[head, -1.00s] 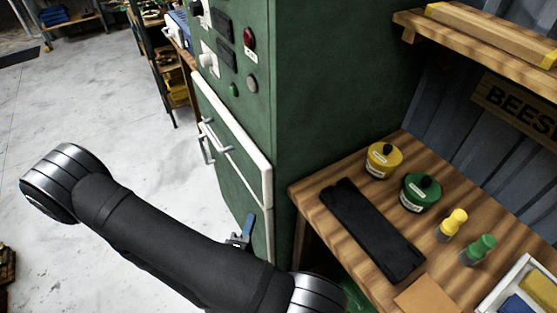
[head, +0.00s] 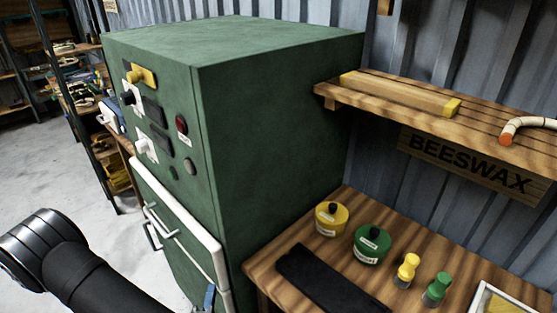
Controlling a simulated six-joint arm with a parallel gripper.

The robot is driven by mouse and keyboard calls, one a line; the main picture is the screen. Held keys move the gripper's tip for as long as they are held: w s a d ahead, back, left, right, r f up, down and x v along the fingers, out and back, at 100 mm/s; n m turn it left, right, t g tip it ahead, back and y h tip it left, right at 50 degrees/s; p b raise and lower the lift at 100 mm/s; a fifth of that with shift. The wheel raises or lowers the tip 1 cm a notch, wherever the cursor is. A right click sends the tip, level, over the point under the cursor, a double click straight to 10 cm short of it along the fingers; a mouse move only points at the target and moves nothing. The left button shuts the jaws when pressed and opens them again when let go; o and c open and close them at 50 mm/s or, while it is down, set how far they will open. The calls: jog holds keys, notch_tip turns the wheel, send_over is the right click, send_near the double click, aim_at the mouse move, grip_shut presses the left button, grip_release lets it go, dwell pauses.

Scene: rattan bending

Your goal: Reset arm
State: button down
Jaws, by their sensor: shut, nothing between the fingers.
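My arm shows at the lower left in the head view, a black link with a silver joint. My gripper is not in this view. The green cabinet (head: 270,120) stands in front of the arm. Its white-edged front door (head: 180,225) looks closed, with metal handles on it.
Right of the cabinet, a wooden bench (head: 265,270) holds a yellow tin (head: 331,219), a green tin (head: 371,244), two small brushes, a black strip (head: 325,283) and a white tray (head: 485,297). A shelf (head: 480,120) above carries a wooden block and a bent cane. Open floor lies at left.

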jog(key=shift+w, duration=1.3)
